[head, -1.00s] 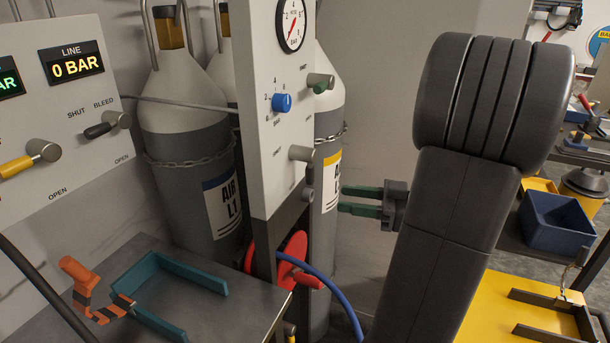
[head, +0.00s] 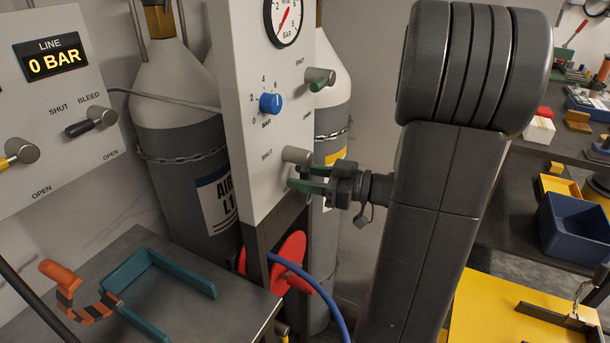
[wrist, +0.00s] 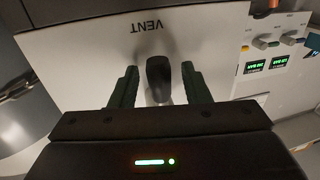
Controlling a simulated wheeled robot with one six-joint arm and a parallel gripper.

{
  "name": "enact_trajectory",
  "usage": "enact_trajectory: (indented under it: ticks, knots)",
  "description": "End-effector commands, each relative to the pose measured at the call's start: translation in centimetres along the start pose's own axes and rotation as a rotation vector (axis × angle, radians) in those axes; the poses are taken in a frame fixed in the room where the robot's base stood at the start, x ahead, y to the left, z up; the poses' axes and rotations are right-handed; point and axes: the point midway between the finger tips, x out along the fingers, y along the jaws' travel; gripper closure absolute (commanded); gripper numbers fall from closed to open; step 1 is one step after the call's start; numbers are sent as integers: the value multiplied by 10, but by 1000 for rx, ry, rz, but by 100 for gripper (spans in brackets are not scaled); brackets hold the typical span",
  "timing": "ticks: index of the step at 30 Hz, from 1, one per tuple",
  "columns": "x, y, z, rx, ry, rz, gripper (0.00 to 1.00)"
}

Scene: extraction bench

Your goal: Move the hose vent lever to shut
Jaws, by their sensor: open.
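The hose vent lever has a grey round hub (head: 295,155) low on the narrow upright panel (head: 255,190), with a SHUT label to its left. In the head view its handle is hidden by my gripper. In the wrist view the dark handle (wrist: 158,78) stands between my fingers, below an upside-down VENT label. My gripper (head: 303,178) is at the panel just below the hub, its green fingers open on either side of the handle. In the wrist view a gap shows between the handle and each finger.
Above on the same panel are a green-handled lever (head: 320,79), a blue knob (head: 270,103) and a gauge (head: 284,18). A red hose reel (head: 292,262) with a blue hose is below. Gas cylinders (head: 180,120) stand behind. A metal bench (head: 190,320) is at lower left.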

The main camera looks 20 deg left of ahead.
Motion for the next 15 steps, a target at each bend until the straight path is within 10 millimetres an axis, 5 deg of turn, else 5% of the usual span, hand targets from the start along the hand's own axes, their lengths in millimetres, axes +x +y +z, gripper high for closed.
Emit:
enact_trajectory:
  ticks: [6, 13, 15]
  knots:
    - [0, 0, 0, 0, 0, 0, 57]
    - [0, 0, 0, 0, 0, -1, 99]
    - [0, 0, 0, 0, 0, -1, 99]
